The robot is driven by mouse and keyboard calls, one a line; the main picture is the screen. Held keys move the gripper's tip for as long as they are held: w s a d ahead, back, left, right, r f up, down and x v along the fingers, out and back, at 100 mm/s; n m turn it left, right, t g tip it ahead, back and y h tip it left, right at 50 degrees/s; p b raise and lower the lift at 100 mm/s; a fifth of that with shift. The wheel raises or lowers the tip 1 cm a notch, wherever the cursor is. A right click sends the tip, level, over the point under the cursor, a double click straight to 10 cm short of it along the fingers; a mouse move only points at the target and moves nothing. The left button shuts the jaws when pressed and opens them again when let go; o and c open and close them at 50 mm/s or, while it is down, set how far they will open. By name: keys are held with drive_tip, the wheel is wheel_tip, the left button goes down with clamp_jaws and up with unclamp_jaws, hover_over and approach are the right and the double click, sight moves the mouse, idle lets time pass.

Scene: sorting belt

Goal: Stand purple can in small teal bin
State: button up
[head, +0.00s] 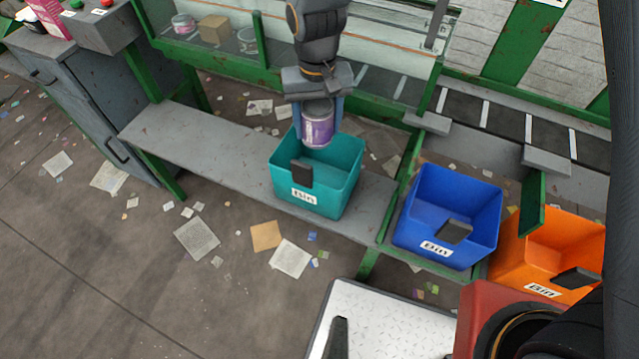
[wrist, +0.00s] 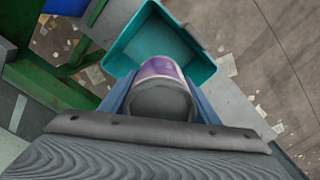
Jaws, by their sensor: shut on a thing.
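The purple can (head: 317,130) has a white and purple label and is upright between the fingers of my gripper (head: 318,112). My gripper is shut on it. The small teal bin (head: 335,192) stands on a grey shelf, with a white "Bin" label and a dark tab on its front. In the head view the can overlaps the bin's back rim and opening. In the wrist view the can (wrist: 160,82) shows between the blue fingers, with the teal bin (wrist: 195,52) beyond it. How far the can is above the bin floor I cannot tell.
A blue bin (head: 420,215) and an orange bin (head: 515,255) stand to the right of the teal bin. The grey shelf (head: 190,140) is bare to the left. A green-framed belt (head: 250,55) with a box and cans runs behind. Papers litter the floor.

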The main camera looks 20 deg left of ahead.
drive_tip(key=b, duration=0.5)
approach(318, 178)
drive_tip(key=s, duration=0.1)
drive_tip(key=s+d+f, duration=0.1)
drive_tip(key=shift+s, duration=0.35)
drive_tip(key=shift+f, duration=2.15)
drive_tip(key=o, duration=1)
drive_tip(key=shift+f, duration=0.1)
drive_tip(key=shift+c, duration=0.2)
drive_tip(key=shift+o, duration=0.3)
wheel_tip(318, 178, up, 12)
